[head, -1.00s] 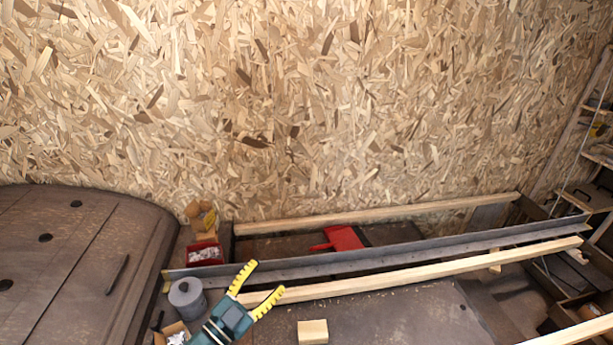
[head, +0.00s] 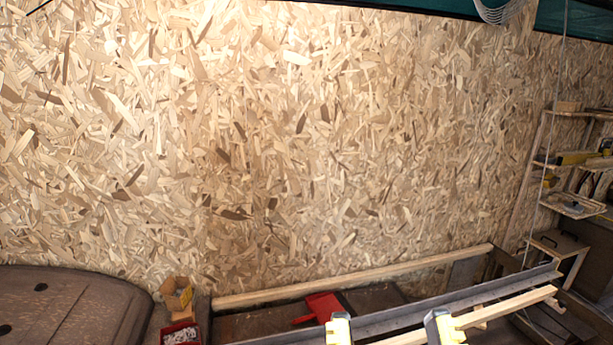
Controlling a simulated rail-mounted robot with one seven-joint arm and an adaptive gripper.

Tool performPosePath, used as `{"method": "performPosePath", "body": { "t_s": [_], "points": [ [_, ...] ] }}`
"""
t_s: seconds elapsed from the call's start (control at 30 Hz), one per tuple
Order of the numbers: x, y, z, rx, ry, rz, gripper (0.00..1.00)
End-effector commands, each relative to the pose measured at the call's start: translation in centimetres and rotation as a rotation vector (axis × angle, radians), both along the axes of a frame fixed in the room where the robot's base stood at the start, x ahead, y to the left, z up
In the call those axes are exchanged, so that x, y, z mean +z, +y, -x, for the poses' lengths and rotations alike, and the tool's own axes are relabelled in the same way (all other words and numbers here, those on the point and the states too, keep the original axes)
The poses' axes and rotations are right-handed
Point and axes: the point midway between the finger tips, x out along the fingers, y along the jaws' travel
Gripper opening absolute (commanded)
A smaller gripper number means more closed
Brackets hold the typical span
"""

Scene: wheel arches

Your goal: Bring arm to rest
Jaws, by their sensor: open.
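My gripper (head: 388,325) is at the bottom edge of the head view, right of centre. Its two yellow-tipped fingers stand well apart, with nothing held between them. The rest of the gripper and my arm is below the picture. The fingers overlap a dark metal rail (head: 392,318) and a pale wooden beam (head: 500,305) in the view; I cannot tell the distance between them.
A chipboard wall (head: 300,150) fills most of the view. A wheel arch (head: 75,305) is at lower left, beside a red box of small parts (head: 181,335). A red object (head: 322,306) lies behind the rail. Shelves (head: 575,160) stand at right.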

Motion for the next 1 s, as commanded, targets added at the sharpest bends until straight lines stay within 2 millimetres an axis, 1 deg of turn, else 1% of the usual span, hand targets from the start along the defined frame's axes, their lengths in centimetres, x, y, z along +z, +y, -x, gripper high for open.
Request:
{"method": "performPosePath", "body": {
  "t_s": [0.03, 0.07, 0.1, 0.17, 0.27, 0.37, 0.4, 0.47, 0.5, 0.57, 0.6, 0.67, 0.7, 0.77, 0.8, 0.9, 1.0],
  "points": [
    [-1.8, -0.1, -0.9, 0.032, 0.081, -0.089, 0.64],
    [1.0, 0.0, -0.7, 0.035, 0.063, -0.089, 0.64],
    [2.8, 0.0, -0.7, 0.035, 0.062, -0.086, 0.64],
    [4.8, 0.0, -0.7, 0.036, 0.062, -0.084, 0.64],
    [8.3, 0.0, -0.8, 0.037, 0.063, -0.085, 0.64],
    [12.4, 0.1, -0.8, 0.037, 0.062, -0.086, 0.64],
    [14.2, 0.1, -0.8, 0.037, 0.062, -0.086, 0.64],
    [16.9, 0.1, -0.8, 0.039, 0.062, -0.086, 0.64],
    [18.8, 0.1, -0.8, 0.039, 0.062, -0.087, 0.64],
    [21.4, 0.1, -0.8, 0.039, 0.062, -0.087, 0.64],
    [23.2, 0.1, -0.8, 0.039, 0.062, -0.088, 0.64],
    [25.9, 0.1, -0.8, 0.04, 0.062, -0.089, 0.64],
    [27.6, 0.1, -0.8, 0.04, 0.062, -0.089, 0.64],
    [30.3, 0.1, -0.8, 0.04, 0.062, -0.09, 0.64],
    [31.9, 0.1, -0.8, 0.041, 0.062, -0.091, 0.64],
    [35.1, 0.1, -0.9, 0.041, 0.063, -0.092, 0.64],
    [36.7, 0.1, -0.9, 0.041, 0.063, -0.093, 0.64]
  ]
}}
